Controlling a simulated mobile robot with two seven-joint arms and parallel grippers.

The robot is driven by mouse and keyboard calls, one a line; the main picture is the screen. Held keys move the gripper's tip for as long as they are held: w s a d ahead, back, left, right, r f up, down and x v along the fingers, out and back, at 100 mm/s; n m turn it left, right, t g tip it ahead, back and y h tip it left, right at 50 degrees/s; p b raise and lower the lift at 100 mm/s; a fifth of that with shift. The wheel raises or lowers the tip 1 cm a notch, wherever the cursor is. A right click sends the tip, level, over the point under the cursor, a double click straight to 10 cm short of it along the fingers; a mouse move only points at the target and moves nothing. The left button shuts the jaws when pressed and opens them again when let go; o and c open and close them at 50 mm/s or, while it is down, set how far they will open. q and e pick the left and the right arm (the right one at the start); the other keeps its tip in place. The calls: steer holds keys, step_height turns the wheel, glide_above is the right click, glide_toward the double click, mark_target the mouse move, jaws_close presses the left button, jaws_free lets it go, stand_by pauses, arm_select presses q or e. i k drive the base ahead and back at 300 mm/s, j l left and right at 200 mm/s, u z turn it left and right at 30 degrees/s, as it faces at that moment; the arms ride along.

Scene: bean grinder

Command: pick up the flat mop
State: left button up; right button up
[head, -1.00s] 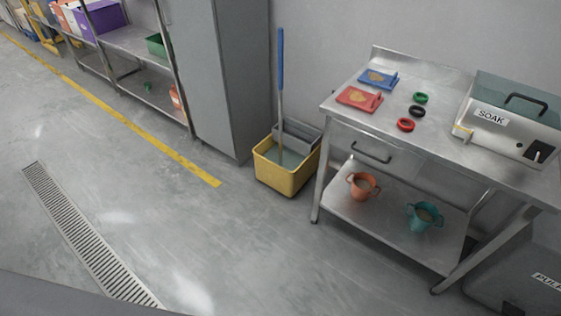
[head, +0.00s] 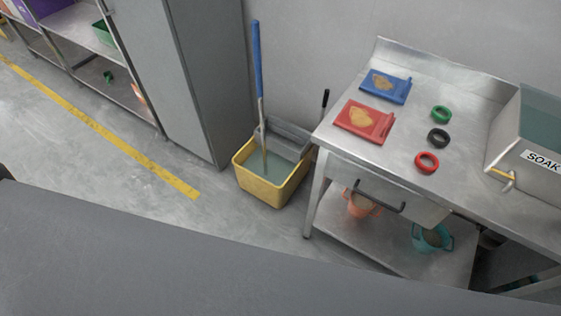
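A mop (head: 258,75) with a blue upper handle and a grey lower shaft stands nearly upright in a yellow bucket (head: 273,190) on the floor. Its lower end is in the greyish-green water, so its head is hidden and I cannot tell if it is flat. A second dark handle tip (head: 325,98) shows behind the steel table's left edge; what it belongs to is hidden. Neither of my grippers is in view.
A steel table (head: 400,150) stands right of the bucket, holding red and blue bags, several rings and a soak tank (head: 535,160). A grey cabinet (head: 185,80) stands to the left. Open floor (head: 90,150) lies front left.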

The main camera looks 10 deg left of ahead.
mark_target(255, 25)
steer(key=i+l+z, duration=0.1)
steer(key=i+l, duration=0.65)
